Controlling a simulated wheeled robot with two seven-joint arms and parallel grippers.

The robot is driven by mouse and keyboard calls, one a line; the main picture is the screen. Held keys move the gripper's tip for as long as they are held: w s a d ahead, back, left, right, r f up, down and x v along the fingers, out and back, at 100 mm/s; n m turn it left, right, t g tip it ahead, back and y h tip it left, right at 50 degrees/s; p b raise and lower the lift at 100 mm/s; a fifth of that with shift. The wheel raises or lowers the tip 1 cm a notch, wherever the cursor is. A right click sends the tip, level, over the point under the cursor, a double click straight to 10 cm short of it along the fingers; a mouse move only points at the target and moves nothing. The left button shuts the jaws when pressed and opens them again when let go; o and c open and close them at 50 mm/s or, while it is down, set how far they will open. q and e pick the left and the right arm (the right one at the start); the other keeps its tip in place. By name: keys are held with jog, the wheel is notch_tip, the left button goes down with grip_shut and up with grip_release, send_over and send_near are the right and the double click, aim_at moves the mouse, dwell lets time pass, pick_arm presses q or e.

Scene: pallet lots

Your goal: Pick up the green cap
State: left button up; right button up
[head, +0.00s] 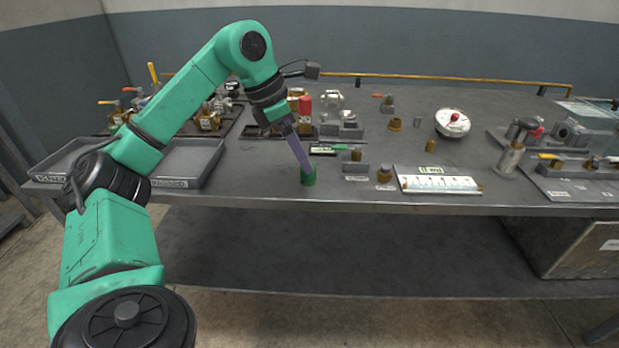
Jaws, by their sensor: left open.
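The green cap (308,177) stands near the front edge of the grey metal workbench (270,190), left of the middle. My left gripper (305,164) points down at it from above, its purple fingers right over the cap's top. The fingers are open. They overlap the upper part of the cap in the picture, and I cannot tell whether they touch it or reach around it. My right gripper is not in view.
Grey trays (185,163) lie left of the cap. Small brass fittings (384,173) and a white gauge plate (437,182) lie to its right. A round dial (452,122) sits farther back. The bench front edge is close to the cap.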

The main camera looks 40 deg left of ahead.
aim_at(310, 180)
pick_arm(q)
jog(key=x, duration=0.3)
jog(key=b+x, duration=0.1)
jog(key=shift+s+a+f, duration=0.1)
jog(key=shift+s+f, duration=0.1)
jog(key=shift+f, duration=0.05)
jog(key=shift+w+f, duration=0.15)
jog(key=shift+w, duration=0.1)
grip_shut()
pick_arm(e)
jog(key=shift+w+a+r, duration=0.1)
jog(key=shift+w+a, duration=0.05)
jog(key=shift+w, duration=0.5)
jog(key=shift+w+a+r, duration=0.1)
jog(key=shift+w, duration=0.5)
